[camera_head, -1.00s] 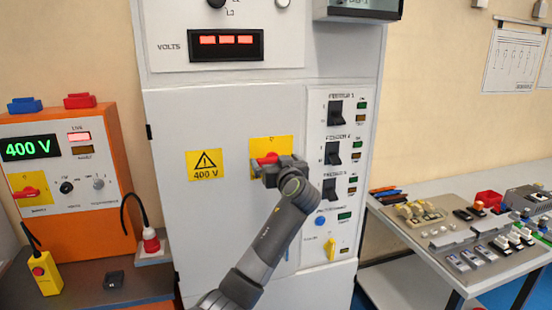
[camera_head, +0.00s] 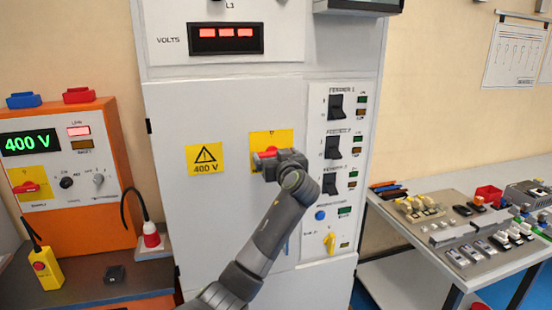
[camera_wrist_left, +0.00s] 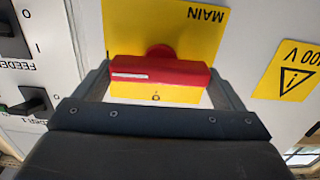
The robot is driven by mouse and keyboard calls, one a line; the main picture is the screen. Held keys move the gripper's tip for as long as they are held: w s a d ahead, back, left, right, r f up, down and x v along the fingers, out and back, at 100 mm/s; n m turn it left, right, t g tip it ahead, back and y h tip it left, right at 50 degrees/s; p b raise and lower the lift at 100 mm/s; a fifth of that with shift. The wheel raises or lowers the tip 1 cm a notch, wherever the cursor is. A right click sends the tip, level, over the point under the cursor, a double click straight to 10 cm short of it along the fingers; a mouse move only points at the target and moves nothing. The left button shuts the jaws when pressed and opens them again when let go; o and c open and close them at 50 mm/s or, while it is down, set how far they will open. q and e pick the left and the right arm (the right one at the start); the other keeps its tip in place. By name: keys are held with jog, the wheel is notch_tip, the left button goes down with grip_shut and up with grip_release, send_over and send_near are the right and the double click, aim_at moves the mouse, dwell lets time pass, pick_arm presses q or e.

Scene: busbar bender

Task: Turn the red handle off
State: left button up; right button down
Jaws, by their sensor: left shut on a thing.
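The red handle (camera_head: 265,154) sits on a yellow plate (camera_head: 257,138) on the grey cabinet door. In the left wrist view the red handle (camera_wrist_left: 160,72) lies crosswise over the yellow plate marked MAIN (camera_wrist_left: 203,20). My left gripper (camera_head: 270,160) is at the handle. In the left wrist view the fingers of my left gripper (camera_wrist_left: 158,80) stand at the two ends of the handle, and it is shut on it. Part of the handle and plate is hidden behind the gripper in the head view. My right gripper is not in view.
A 400 V warning sign (camera_head: 205,159) is left of the handle. Black feeder switches (camera_head: 335,106) line the panel on the right. An orange unit (camera_head: 112,160) with another red handle (camera_head: 26,187) stands at left. A bench (camera_head: 450,275) with parts stands at right.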

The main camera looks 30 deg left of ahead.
pick_arm(q)
jog(key=shift+s+a+f+n+b, duration=0.1)
jog(key=shift+f+n+b, duration=0.05)
jog(key=shift+n+b, duration=3.4)
jog(key=shift+s+a+f+n+b, duration=0.1)
jog(key=shift+n+b, duration=2.2)
jog(key=shift+b, duration=2.5)
jog(key=shift+f+n+b, duration=0.15)
jog(key=shift+n+b, duration=2.8)
jog(key=shift+b, duration=1.2)
jog(key=shift+r, duration=0.1)
jog(key=o, duration=1.1)
jog(key=shift+s+d, duration=0.1)
jog(key=shift+d, duration=0.05)
